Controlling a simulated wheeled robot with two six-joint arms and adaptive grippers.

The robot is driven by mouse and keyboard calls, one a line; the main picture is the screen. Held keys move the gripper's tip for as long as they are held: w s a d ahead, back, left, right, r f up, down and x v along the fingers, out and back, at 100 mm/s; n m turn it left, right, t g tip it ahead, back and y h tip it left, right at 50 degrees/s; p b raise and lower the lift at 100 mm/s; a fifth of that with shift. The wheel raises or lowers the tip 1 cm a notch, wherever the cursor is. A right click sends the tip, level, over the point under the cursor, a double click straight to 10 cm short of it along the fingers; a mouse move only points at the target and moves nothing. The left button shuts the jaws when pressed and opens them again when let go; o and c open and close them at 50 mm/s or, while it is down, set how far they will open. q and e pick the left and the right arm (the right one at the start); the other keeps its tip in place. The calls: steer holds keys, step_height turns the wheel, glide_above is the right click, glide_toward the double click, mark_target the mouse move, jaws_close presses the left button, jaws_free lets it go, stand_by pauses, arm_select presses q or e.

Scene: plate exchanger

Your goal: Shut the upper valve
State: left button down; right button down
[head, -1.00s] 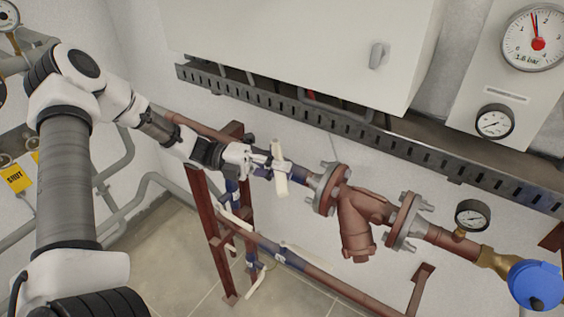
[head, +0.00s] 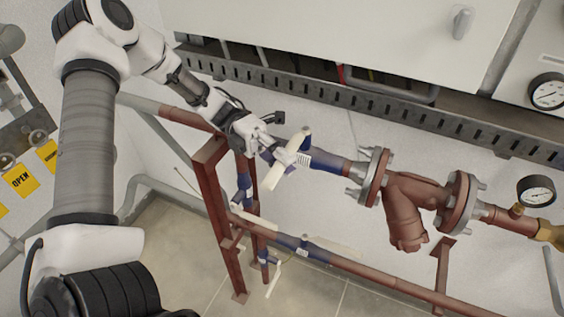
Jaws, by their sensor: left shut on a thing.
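The upper valve has a blue body (head: 325,161) on the upper red-brown pipe. Its cream lever (head: 275,174) lies crosswise to the pipe, tilted down to the left in the head view. My left gripper (head: 272,148) is at the lever and shut on it; the fingers and wrist cover part of the lever and the pipe behind. My right gripper is not in view.
A red steel frame (head: 209,205) stands just below my left wrist. A slotted cable tray (head: 400,100) runs above the pipe under a white cabinet (head: 370,40). A flanged strainer (head: 405,215) is to the right. Yellow tags (head: 19,180) hang at the left.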

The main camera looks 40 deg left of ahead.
arm_select(q)
steer(key=shift+f, duration=0.1)
stand_by(0.3)
steer(key=c, duration=1.1)
jaws_free()
steer(key=shift+a, duration=0.1)
steer(key=v, duration=1.2)
steer(key=shift+w, duration=0.1)
